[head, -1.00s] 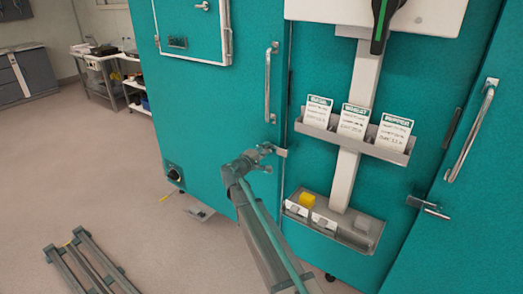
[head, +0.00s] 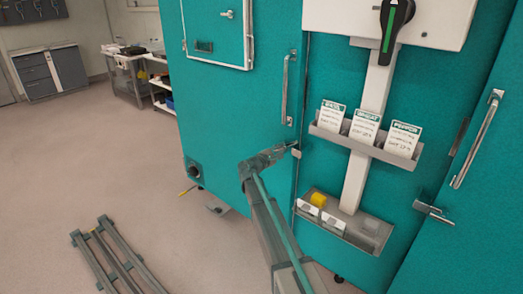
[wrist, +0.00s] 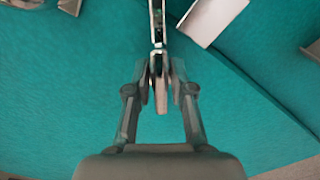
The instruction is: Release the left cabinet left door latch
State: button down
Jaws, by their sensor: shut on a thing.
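The left cabinet's left door (head: 240,110) is teal and upright, with a tall metal handle (head: 287,88) near its right edge. The door latch is low on the seam; its small metal keeper (head: 296,153) shows just right of my gripper (head: 285,150). In the wrist view the latch lever (wrist: 161,98) is a narrow metal piece between the fingers of my gripper (wrist: 162,72). The fingers are closed in on it from both sides. In the head view my gripper hides most of the latch. The door looks closed.
A holder with several seed cards (head: 365,145) and a grey tray (head: 335,222) with a yellow item are right of the seam. Another door handle (head: 475,140) and latch (head: 433,211) are farther right. A metal frame (head: 110,255) lies on the floor, left; open floor surrounds it.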

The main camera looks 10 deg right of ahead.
dwell(0.3)
jog(key=c, duration=1)
grip_release()
jog(key=shift+c, duration=0.2)
jog(key=v, duration=1.2)
